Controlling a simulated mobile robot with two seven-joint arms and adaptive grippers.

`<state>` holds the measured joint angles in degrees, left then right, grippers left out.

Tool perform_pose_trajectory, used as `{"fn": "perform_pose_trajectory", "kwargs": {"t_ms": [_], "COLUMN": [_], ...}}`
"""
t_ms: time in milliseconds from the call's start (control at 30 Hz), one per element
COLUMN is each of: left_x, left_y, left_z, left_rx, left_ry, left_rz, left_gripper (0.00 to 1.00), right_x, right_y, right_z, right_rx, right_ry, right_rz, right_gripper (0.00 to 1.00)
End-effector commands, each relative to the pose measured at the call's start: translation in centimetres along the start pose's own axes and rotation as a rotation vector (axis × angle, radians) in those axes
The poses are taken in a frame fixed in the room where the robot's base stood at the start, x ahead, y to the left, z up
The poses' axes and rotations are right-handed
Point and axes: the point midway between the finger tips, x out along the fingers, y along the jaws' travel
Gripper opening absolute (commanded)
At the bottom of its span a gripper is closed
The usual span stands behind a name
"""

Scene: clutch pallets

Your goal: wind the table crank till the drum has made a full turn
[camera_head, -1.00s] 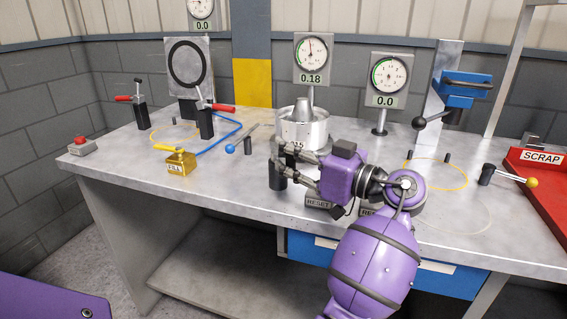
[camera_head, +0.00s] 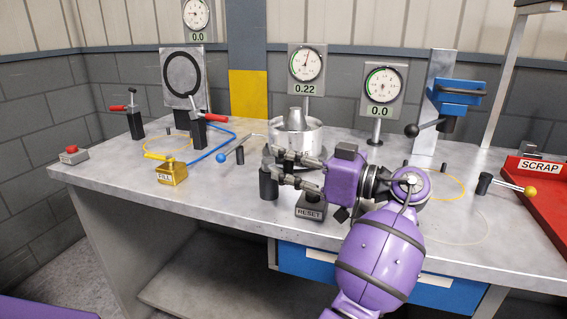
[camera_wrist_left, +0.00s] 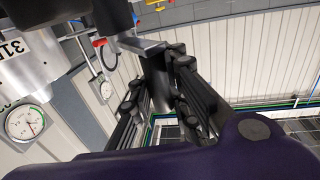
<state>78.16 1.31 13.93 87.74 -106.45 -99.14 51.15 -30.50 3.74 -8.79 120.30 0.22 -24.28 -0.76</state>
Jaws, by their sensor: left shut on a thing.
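The silver drum (camera_head: 297,133), with a stepped metal top, stands at the middle of the table (camera_head: 110,172). My left gripper (camera_head: 272,165) is at the drum's front left, shut on the black upright crank handle (camera_head: 268,184). In the left wrist view the handle (camera_wrist_left: 158,82) is between the two fingers, below a flat metal crank arm (camera_wrist_left: 140,45). The drum (camera_wrist_left: 35,60) shows there at the left with part of a number on it. My fingers hide much of the crank in the head view. My right gripper is not in view.
A dial (camera_head: 307,70) behind the drum reads 0.22; another dial (camera_head: 383,83) reads 0.0. A RESET pad (camera_head: 310,207) sits under my wrist. The yellow FILL block (camera_head: 172,174) and a blue-knobbed lever (camera_head: 221,158) are left. The red SCRAP tray (camera_head: 545,195) is right.

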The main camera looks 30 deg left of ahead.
Motion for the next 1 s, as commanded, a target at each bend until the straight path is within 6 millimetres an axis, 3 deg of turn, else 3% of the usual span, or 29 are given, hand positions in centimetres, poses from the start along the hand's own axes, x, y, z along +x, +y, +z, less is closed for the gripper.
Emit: {"fn": "perform_pose_trajectory", "kwargs": {"t_ms": [33, 67, 200, 633, 1000], "left_x": [-0.6, -0.6, -0.5, -1.0, -8.4], "left_y": [-0.2, -0.2, -0.1, -0.1, -0.1], "left_z": [0.5, 0.5, 0.4, 0.2, 0.1], "left_rx": [0.005, 0.005, 0.004, 0.003, 0.004], "left_ry": [-0.009, -0.009, -0.009, -0.007, -0.007], "left_rz": [0.001, 0.002, 0.001, 0.001, 0.003], "left_gripper": [0.00, 0.17, 0.35, 0.36, 0.36], "right_x": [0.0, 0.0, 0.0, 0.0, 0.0], "right_y": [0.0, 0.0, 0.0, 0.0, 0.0], "right_z": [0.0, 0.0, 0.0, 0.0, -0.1], "right_rx": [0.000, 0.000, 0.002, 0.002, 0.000], "right_ry": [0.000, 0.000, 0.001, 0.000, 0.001], "right_rz": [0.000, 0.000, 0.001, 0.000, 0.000], "right_gripper": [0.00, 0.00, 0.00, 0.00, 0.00]}}
